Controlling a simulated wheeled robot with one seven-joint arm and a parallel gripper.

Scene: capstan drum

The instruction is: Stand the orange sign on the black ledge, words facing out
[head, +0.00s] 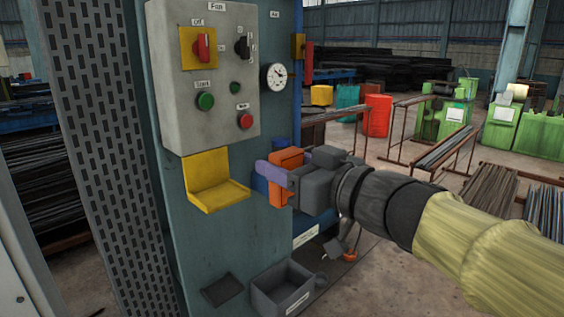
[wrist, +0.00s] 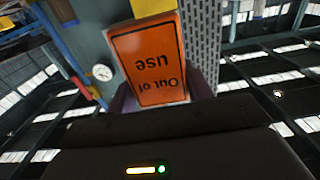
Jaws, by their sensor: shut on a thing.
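My gripper (head: 284,172) has purple fingers and is shut on the orange sign (head: 287,158), holding it in the air in front of the blue-grey panel. In the wrist view the sign (wrist: 150,62) reads "Out of use", upside down in that picture, with its words toward the wrist camera. The fingers grip it at its two sides. A small flat black ledge (head: 222,290) is low on the panel, below and left of the sign. Nothing shows on it. In the head view, the fingers hide part of the sign.
A yellow ledge (head: 216,186) sticks out just left of the sign, below the grey Fan control box (head: 205,75). An open grey bin (head: 283,289) is right of the black ledge. A round gauge (head: 274,76) is above the gripper.

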